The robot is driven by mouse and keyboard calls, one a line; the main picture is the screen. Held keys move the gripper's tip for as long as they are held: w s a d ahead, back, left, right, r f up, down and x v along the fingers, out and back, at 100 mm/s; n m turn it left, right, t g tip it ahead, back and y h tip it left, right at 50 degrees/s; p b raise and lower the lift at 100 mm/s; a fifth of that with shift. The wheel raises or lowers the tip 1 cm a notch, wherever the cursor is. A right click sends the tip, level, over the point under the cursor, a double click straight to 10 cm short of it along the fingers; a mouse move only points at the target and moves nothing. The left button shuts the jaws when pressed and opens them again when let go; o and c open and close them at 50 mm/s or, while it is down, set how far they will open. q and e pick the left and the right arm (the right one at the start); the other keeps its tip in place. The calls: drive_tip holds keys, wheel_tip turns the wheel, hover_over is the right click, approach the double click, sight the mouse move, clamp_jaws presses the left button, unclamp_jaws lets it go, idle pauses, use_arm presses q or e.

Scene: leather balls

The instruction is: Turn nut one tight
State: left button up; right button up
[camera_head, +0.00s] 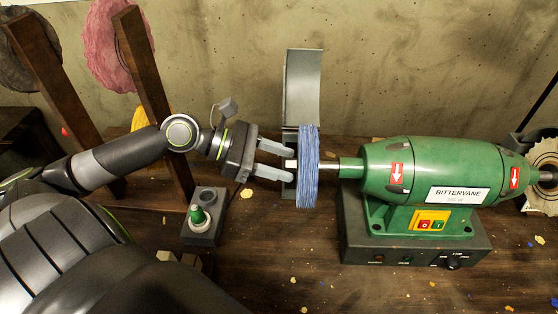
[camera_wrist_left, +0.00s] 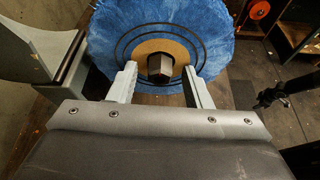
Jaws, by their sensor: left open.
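The nut (camera_wrist_left: 160,67) is a dark hexagon at the centre of the blue buffing wheel (camera_wrist_left: 215,38) in the left wrist view. In the head view the wheel (camera_head: 308,170) is edge-on, on the left shaft of the green grinder (camera_head: 440,168), and the nut (camera_head: 291,164) shows as a small pale piece at its left face. My left gripper (camera_head: 288,163) is open, level with the nut, its fingers pointing at the wheel. In the wrist view one fingertip is on each side of the nut; I cannot tell whether they touch it. My right gripper is not in view.
A grey guard (camera_head: 303,85) stands behind the wheel. A small dark block (camera_head: 203,228) with a green-and-white piece sits on the wooden bench (camera_head: 275,270). A wooden rack (camera_head: 150,90) holds a pink wheel (camera_head: 100,45) at left. A pale wheel (camera_head: 543,170) is at the far right.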

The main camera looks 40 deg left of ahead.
use_arm(q)
drive_tip(key=shift+c, duration=0.3)
clamp_jaws()
